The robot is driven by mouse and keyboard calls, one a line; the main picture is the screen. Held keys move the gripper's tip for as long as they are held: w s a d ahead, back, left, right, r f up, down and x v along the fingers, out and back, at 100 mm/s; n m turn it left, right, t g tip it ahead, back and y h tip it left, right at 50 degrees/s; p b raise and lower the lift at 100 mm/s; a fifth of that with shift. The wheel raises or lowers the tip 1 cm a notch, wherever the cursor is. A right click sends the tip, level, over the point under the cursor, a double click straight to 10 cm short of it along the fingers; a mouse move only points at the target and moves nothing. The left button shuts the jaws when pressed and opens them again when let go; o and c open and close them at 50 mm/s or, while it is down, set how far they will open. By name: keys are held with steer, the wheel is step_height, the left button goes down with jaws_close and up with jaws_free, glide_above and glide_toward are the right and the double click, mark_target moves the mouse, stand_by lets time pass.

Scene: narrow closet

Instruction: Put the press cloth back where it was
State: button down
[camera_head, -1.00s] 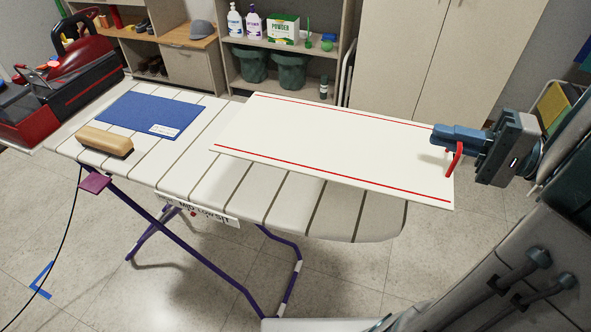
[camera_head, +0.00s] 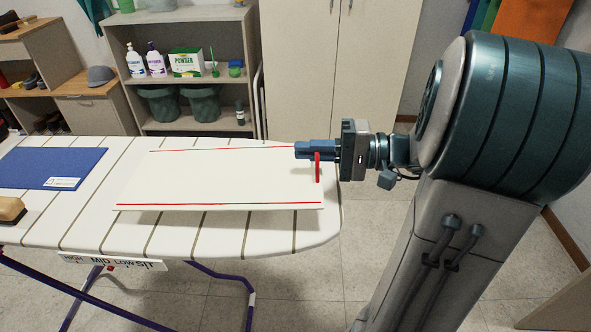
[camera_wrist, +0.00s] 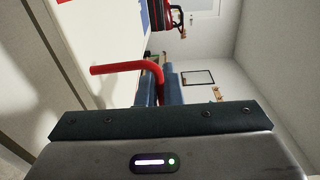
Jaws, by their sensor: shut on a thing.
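The press cloth (camera_head: 215,178) is a flat white sheet with red lines along its long edges. In the head view it lies level over the right part of the ironing board (camera_head: 215,235), with a shadow under its front edge. I cannot tell whether it touches the board. A red handle (camera_head: 318,168) stands at its right end. My gripper (camera_head: 305,151) is shut on this red handle, reaching in from the right. In the wrist view the red handle (camera_wrist: 125,67) passes between my fingers (camera_wrist: 158,88), and part of the white cloth shows at the upper left.
A blue mat (camera_head: 50,167) lies on the board left of the cloth, with a tan-topped block (camera_head: 10,210) in front. Shelves with bottles and a green-white box (camera_head: 186,62) stand behind. A tall cabinet (camera_head: 330,60) is behind my gripper. Floor is clear at front right.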

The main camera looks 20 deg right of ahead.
mark_target(298, 167)
steer(key=shift+w+a+f, duration=0.8)
steer(key=shift+w+f, duration=0.05)
steer(key=shift+w, duration=0.25)
steer(key=shift+f+b, duration=0.6)
steer(key=shift+f, duration=1.4)
steer(key=c, duration=1.6)
jaws_free()
steer(key=v, duration=1.2)
steer(key=shift+r+p, duration=0.15)
steer(key=shift+p, duration=0.2)
